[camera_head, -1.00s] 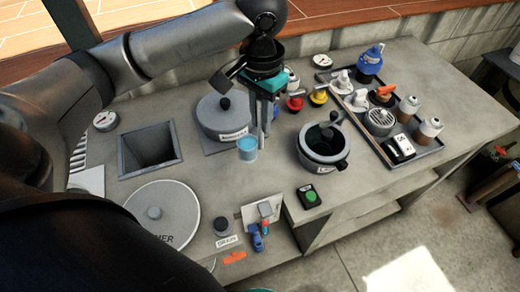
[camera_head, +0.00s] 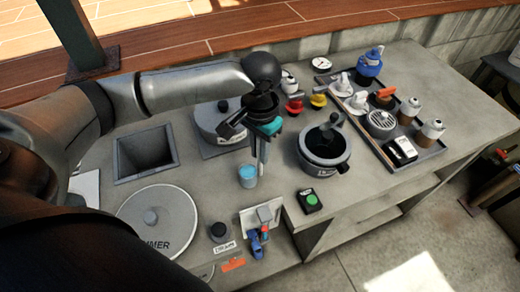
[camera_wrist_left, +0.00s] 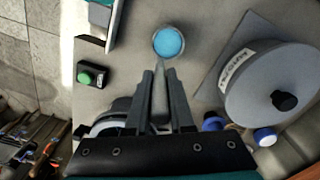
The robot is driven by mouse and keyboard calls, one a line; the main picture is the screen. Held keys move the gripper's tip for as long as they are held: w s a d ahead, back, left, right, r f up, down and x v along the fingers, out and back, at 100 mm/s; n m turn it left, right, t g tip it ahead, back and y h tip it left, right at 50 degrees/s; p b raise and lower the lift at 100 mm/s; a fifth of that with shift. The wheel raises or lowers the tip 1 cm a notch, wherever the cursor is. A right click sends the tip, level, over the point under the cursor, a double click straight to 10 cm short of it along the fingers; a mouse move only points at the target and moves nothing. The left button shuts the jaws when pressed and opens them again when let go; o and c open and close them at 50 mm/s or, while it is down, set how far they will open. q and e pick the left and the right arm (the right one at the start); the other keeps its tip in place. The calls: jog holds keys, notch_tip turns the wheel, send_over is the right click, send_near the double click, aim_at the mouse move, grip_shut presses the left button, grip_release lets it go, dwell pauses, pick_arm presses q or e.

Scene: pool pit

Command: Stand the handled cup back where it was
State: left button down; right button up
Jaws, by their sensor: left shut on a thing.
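The handled cup (camera_head: 247,178) is small and grey-blue with a light blue inside. It is upright in the middle of the counter, in front of the lidded pot. My left gripper (camera_head: 259,168) points down at the cup's right side and is shut on it. In the left wrist view the cup (camera_wrist_left: 168,42) shows from above, just beyond the left fingertips (camera_wrist_left: 160,72). Its handle is hidden between the fingers. I cannot tell whether the cup's base touches the counter. My right gripper is not in view.
The lidded pot (camera_head: 208,127) stands behind the cup, and an open dark pot (camera_head: 325,163) stands to the right. A green-button box (camera_head: 310,201), a switch plate (camera_head: 262,216) and a round cover (camera_head: 157,222) lie nearer. A tray (camera_head: 436,149) of several items is at right.

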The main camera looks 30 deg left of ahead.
pick_arm(q)
jog(key=c, duration=0.8)
grip_release()
jog(key=shift+f, duration=0.1)
notch_tip(320, 180, up, 12)
jog(key=shift+r+p, duration=0.15)
jog(key=shift+p, duration=0.95)
